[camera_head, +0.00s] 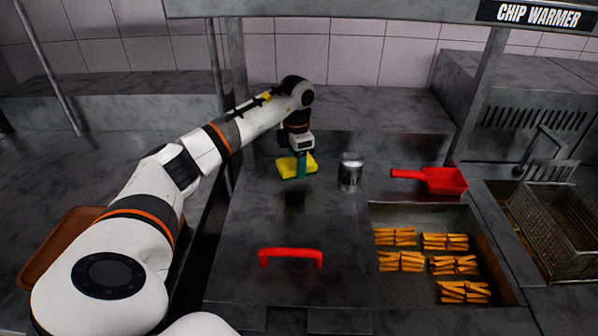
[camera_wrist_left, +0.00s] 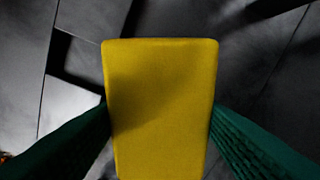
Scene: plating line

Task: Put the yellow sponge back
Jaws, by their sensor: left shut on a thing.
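The yellow sponge (camera_head: 288,168), with a dark green underside, is between the green fingers of my left gripper (camera_head: 301,164) above the grey steel counter. In the left wrist view the sponge (camera_wrist_left: 160,110) fills the middle, with a green finger against each of its sides. My left gripper is shut on it. A dark shadow lies on the steel below the sponge, apart from it. My right gripper is not in view.
A metal shaker (camera_head: 350,171) stands just right of the sponge. A red scoop (camera_head: 437,180) lies further right. A red handle (camera_head: 290,257) is in front, beside a tray (camera_head: 402,290) of fries. A wire basket (camera_head: 560,228) is at the far right; a brown tray (camera_head: 40,262) is at the left.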

